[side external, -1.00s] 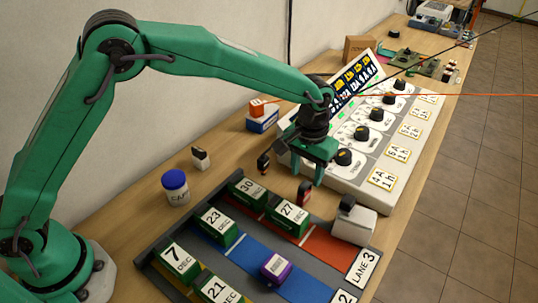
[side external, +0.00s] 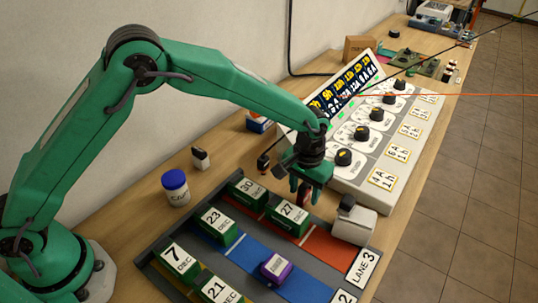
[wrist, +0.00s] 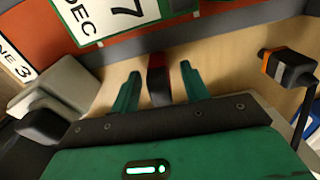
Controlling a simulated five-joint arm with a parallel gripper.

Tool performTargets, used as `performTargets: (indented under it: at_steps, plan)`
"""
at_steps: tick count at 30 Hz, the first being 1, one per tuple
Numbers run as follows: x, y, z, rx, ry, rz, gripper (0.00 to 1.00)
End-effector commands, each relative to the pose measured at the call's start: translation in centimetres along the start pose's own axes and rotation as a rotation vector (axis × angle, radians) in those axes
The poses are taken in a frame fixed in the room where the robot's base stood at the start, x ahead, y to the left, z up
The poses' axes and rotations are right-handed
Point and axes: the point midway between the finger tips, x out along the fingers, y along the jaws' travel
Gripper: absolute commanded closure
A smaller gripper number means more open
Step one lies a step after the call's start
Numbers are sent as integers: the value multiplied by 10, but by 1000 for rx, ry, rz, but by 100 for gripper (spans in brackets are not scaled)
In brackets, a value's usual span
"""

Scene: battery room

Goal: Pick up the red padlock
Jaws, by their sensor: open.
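The red padlock shows in the wrist view (wrist: 157,82) as a narrow, dark red upright shape on the wooden bench, between my two green fingers. My gripper (wrist: 160,72) is open, with one finger on each side of it and a gap visible on both sides. In the side view my gripper (side external: 305,192) points down just behind the lane tray, and its fingers hide most of the padlock. I cannot tell whether the fingertips touch the bench.
The lane tray (side external: 333,283) with green dated blocks (side external: 290,215) lies in front. A white box with a black top (side external: 354,220) stands to the right. A small black-and-orange item (wrist: 288,66) stands nearby. The sloped charger panel (side external: 345,172) is close behind.

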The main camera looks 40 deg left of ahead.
Motion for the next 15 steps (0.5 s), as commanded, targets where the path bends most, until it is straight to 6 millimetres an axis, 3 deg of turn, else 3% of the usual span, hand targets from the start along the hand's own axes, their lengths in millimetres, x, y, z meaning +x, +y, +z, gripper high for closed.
performTargets:
  at_steps: [13,15]
  plan:
    - [0,0,0,0,1,0,55]
    - [0,0,0,0,1,0,64]
